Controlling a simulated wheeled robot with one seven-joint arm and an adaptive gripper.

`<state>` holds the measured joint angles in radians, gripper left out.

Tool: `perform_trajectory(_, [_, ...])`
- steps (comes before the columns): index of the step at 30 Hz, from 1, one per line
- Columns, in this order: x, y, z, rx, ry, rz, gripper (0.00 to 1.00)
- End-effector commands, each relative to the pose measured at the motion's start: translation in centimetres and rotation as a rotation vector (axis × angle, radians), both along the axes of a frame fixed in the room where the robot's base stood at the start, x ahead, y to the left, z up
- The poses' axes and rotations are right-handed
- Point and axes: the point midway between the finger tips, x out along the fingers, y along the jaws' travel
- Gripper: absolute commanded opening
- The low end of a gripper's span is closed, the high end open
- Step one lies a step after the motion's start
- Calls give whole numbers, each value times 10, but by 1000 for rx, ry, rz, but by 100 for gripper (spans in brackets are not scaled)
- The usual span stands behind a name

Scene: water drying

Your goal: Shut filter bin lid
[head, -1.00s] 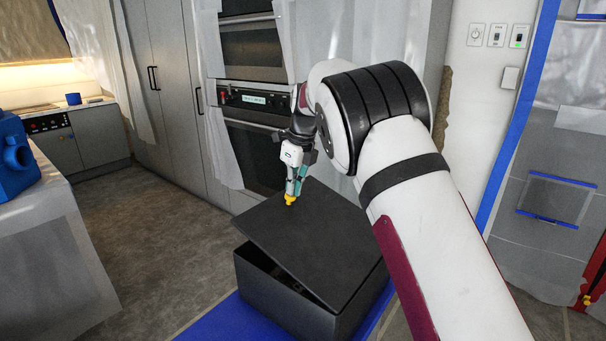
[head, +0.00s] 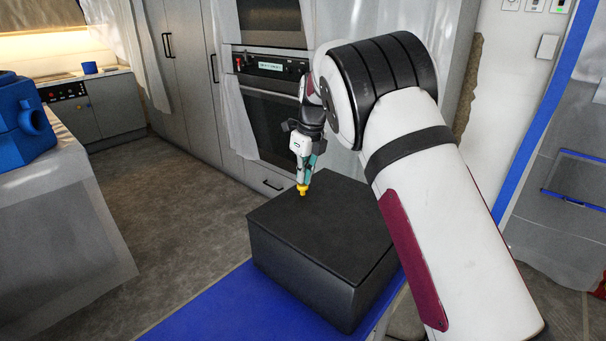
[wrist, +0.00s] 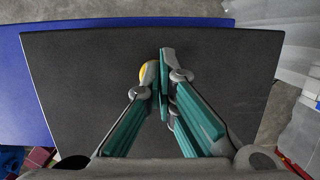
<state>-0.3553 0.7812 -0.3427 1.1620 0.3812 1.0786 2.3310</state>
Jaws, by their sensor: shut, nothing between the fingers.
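The filter bin (head: 300,270) is a dark grey box on a blue surface in the head view. Its black lid (head: 325,220) lies flat on the rim, with no clear gap along the visible front and left edges. My gripper (head: 303,192) is shut and empty, pointing down with its yellow tip at the lid's top, near the far left part. I cannot tell whether the tip touches it. In the wrist view the lid (wrist: 80,80) fills most of the picture below my gripper (wrist: 160,70). The bin's far right side is hidden by my arm.
The blue surface (head: 205,310) under the bin extends to the left. A covered counter (head: 60,230) with a blue object (head: 22,125) stands at the left. An oven (head: 270,115) and cabinets stand behind the bin. The floor (head: 180,220) between is clear.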

Motion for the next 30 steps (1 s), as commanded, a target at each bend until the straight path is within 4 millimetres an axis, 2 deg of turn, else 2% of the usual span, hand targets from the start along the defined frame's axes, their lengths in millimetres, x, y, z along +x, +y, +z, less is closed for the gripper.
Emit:
perform_trajectory(1, [-3, 3, -9, 1, 15, 3, 0])
perform_trajectory(5, [-3, 4, -10, 1, 18, 4, 0])
perform_trajectory(10, [-5, 3, -2, 3, 17, 5, 0])
perform_trajectory(14, [-7, 0, 20, 2, 11, 4, 0])
perform_trajectory(24, [-16, -11, 91, 1, 0, 0, 0])
perform_trajectory(30, [-19, -14, 113, 1, -1, 0, 0])
